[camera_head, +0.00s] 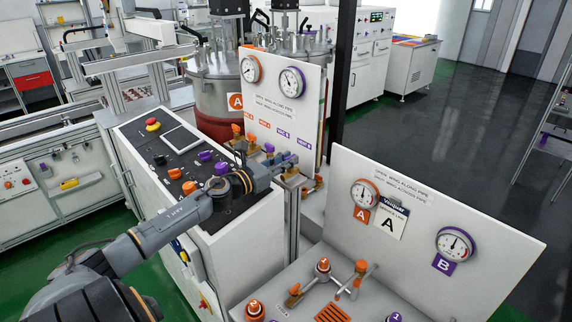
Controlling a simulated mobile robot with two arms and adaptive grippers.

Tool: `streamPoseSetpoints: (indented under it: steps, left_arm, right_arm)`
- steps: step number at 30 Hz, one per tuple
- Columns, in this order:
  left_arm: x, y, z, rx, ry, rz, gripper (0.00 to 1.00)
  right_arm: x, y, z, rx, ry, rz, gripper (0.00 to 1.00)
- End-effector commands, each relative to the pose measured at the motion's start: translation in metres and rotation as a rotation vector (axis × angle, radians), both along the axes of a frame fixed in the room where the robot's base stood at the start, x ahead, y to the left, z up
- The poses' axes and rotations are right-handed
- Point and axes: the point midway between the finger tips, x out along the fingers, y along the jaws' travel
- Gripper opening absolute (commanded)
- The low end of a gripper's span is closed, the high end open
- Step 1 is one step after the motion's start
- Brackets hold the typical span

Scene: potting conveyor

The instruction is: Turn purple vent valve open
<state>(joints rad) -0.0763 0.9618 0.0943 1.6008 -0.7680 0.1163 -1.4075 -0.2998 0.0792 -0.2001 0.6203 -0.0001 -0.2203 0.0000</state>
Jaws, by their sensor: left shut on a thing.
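A small white panel (287,105) carries two gauges and a row of orange and purple labels. Below it is a row of small valves: orange valve handles (237,130) at the left and purple ones at the right. The rightmost purple valve handle (291,156) is at the tips of my left gripper (284,168). The gripper reaches in from the lower left and is shut on this handle; the fingers partly hide it. Another purple handle (268,148) is just left of it. The handle's exact angle is hard to tell. My right gripper is not in view.
A black-topped control console (170,150) with knobs and a red button lies under my left arm. A second gauge panel (415,215), with orange and purple knobs below it, stands at the lower right. A dark post (345,75) rises behind. Open floor is at the right.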

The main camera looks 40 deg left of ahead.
Motion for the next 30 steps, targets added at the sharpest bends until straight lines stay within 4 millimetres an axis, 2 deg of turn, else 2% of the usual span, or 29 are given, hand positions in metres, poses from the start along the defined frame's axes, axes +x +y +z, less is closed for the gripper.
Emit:
streamPoseSetpoints:
  steps: [9, 10, 12, 23, 30]
  left_arm:
    - [0.000, 0.000, 0.000, 0.000, 0.000, 0.000, 0.00]
    - [0.000, 0.000, 0.000, 0.001, 0.000, 0.000, 0.22]
    - [0.000, 0.000, 0.000, 0.001, 0.000, 0.000, 0.33]
    - [-0.002, 0.000, 0.000, 0.000, 0.000, 0.000, 0.33]
    - [-0.022, 0.002, -0.002, -0.001, 0.003, 0.000, 0.33]
  right_arm:
    - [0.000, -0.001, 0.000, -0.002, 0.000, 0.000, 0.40]
    - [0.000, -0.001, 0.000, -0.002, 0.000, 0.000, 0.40]
    - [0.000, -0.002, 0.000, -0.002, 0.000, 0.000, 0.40]
    - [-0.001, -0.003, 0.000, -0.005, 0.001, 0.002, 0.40]
    - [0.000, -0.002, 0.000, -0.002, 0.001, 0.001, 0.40]
